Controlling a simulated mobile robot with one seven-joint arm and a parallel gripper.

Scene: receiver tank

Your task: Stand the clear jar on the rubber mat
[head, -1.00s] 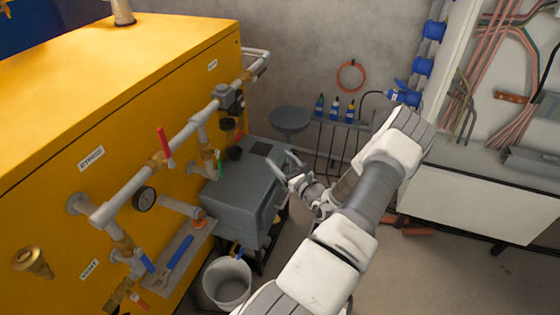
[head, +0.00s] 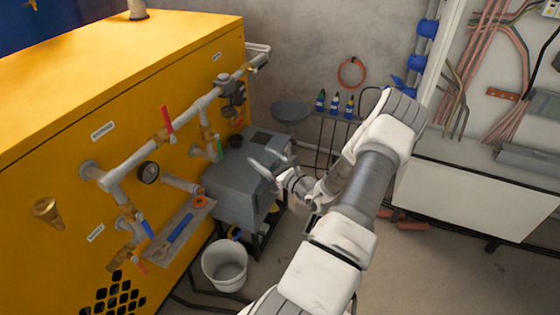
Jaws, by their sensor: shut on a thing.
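My gripper (head: 266,167) is at the end of the white and grey arm, over the right part of the grey metal box's top. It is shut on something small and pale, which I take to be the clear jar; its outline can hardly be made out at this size. A dark flat patch (head: 260,138) on the back of the box top looks like the rubber mat. It lies just behind my gripper, and nothing is seen standing on it. I cannot tell how high the gripper is above the box.
The grey box (head: 235,190) stands against the yellow tank (head: 60,140), whose pipes and red-handled valve (head: 167,120) jut out on the left. A small black cup (head: 236,141) is at the box's back left. A white bucket (head: 225,266) is on the floor. Bottles (head: 335,103) stand behind.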

